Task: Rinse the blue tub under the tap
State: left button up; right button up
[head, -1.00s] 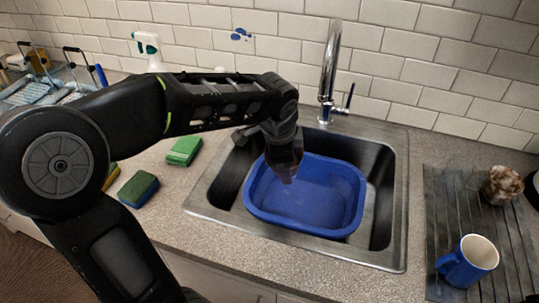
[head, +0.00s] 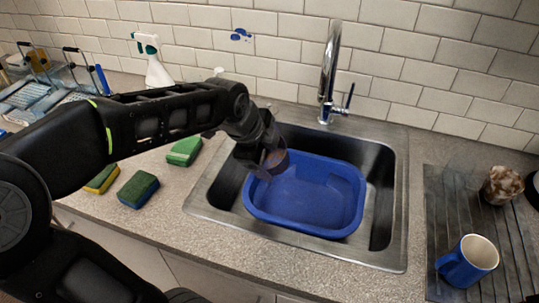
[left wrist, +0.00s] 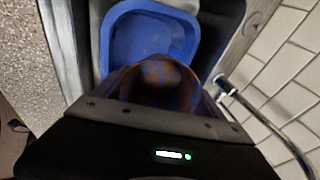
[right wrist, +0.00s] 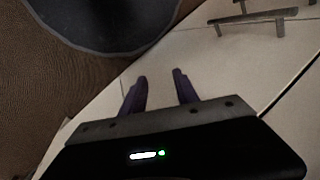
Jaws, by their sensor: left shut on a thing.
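The blue tub (head: 330,215) sits upright in the steel sink (head: 395,230); it shows behind the fingers in the left wrist view (left wrist: 120,45). The chrome tap (head: 330,65) stands behind the sink, and no water shows from it. My left gripper (head: 268,165) is shut on a rounded brown-and-blue thing (left wrist: 160,80), perhaps a stained cup, above the tub's left back corner. Its exact shape is partly hidden by the gripper. My right gripper (right wrist: 160,90) is open and empty, in front of pale cabinet fronts; it is out of the head view.
A spray bottle (head: 157,62) stands behind. A blue mug (head: 468,262) and a brown-and-white mottled thing (head: 502,186) stand on the ribbed drainer (head: 430,220) at right.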

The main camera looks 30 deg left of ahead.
pick_arm(q)
jog(key=w+d+f, duration=0.1)
jog(key=w+f, duration=0.1)
jog(key=w, duration=1.1)
jog(key=shift+w+d+f, duration=0.3)
jog(key=shift+d+f, duration=0.05)
